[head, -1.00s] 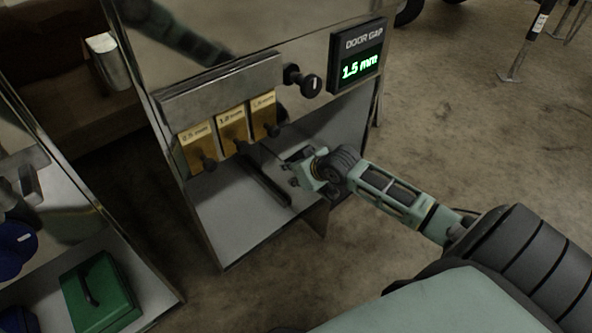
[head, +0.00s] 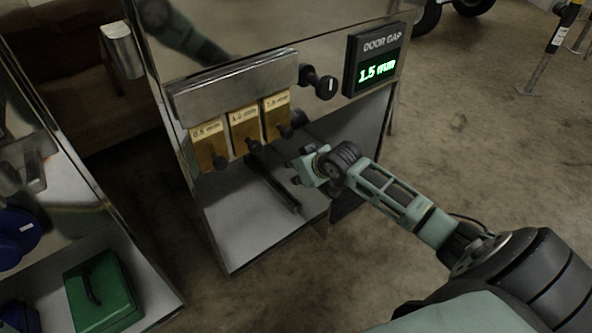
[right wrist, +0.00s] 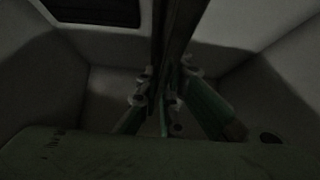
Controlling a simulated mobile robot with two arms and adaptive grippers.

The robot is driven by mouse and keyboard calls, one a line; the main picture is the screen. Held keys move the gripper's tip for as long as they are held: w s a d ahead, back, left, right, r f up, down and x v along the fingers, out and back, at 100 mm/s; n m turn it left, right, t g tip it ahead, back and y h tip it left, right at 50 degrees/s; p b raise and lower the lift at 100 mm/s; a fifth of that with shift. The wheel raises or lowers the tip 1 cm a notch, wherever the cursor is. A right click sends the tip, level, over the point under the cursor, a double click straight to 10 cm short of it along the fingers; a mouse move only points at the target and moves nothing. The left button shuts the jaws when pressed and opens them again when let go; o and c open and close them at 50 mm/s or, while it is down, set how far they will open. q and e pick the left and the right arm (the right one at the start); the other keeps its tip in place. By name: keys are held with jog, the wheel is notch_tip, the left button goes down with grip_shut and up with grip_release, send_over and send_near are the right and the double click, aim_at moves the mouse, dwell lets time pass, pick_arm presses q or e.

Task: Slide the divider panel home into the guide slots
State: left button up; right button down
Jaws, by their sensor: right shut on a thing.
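My right gripper (head: 305,168) reaches into the open lower bay of the metal cabinet from the right. In the right wrist view its fingers (right wrist: 168,108) are shut on a thin dark upright panel (right wrist: 178,32), seen edge-on, which I take to be the divider panel. In the head view the gripper and the bay hide most of the panel. My left gripper is not in view.
Several brass gauge tags (head: 245,130) hang from a metal rack (head: 235,85) above the bay. A black knob (head: 322,84) and a display (head: 375,58) reading 1.5 mm are to their right. A green case (head: 103,290) sits on the lower left shelf.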

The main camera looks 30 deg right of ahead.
dwell(0.3)
jog(key=c, duration=1.9)
grip_release()
jog(key=shift+o, duration=0.3)
jog(key=shift+s, duration=0.1)
jog(key=v, duration=1.2)
